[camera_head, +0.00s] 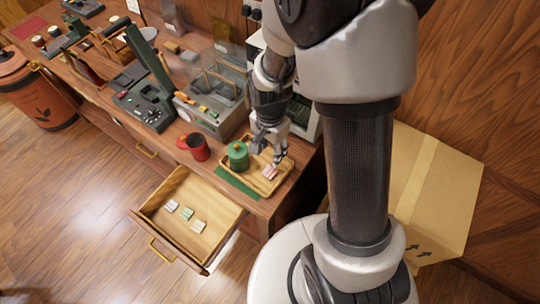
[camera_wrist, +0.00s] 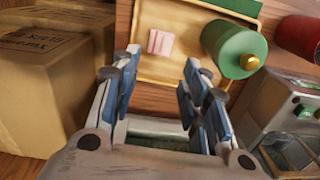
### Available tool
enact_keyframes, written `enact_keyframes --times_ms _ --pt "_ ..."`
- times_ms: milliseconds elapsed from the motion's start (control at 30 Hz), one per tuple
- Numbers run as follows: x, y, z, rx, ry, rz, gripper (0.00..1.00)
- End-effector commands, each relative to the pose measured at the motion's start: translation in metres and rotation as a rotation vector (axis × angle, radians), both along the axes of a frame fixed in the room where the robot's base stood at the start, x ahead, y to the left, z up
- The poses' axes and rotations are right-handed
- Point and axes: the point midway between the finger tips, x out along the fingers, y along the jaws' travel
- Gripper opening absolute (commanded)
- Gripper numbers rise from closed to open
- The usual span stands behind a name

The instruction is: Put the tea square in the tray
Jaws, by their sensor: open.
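A pink-and-white tea square (camera_wrist: 160,43) lies flat on the wooden tray (camera_wrist: 148,70). In the head view the tea square (camera_head: 270,172) is near the right part of the tray (camera_head: 262,190). A green canister (camera_wrist: 235,48) with a gold knob stands beside it on the tray. My gripper (camera_wrist: 153,70) is open and empty, its fingers apart from the square. In the head view my gripper (camera_head: 278,155) is above the tray, close over the tea square.
An open drawer (camera_head: 190,215) below the counter holds three small wrapped squares. A red mug (camera_head: 198,147) stands left of the tray; a grey machine (camera_head: 215,115) is behind it. A cardboard box (camera_head: 435,185) is at right.

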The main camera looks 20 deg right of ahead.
Motion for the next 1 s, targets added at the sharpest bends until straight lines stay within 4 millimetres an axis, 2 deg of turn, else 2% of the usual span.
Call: enact_keyframes --times_ms 33,167,267,367,433,600,700,833,1000 --pt "0.000 0.000 0.008 0.000 -0.002 0.000 0.41" --pt "0.000 0.000 0.018 0.000 -0.004 0.006 0.41" --pt "-0.001 0.000 0.037 -0.002 -0.027 0.048 0.41" --pt "-0.006 0.002 0.071 -0.007 -0.071 0.143 0.41" --pt "-0.014 0.002 0.102 -0.015 -0.111 0.237 0.41" --pt "-0.049 0.005 0.168 -0.055 -0.208 0.483 0.41" --pt "-0.074 0.006 0.199 -0.089 -0.260 0.624 0.41" --pt "-0.107 0.007 0.225 -0.138 -0.317 0.790 0.41" --pt "-0.136 0.008 0.240 -0.188 -0.360 0.932 0.41"
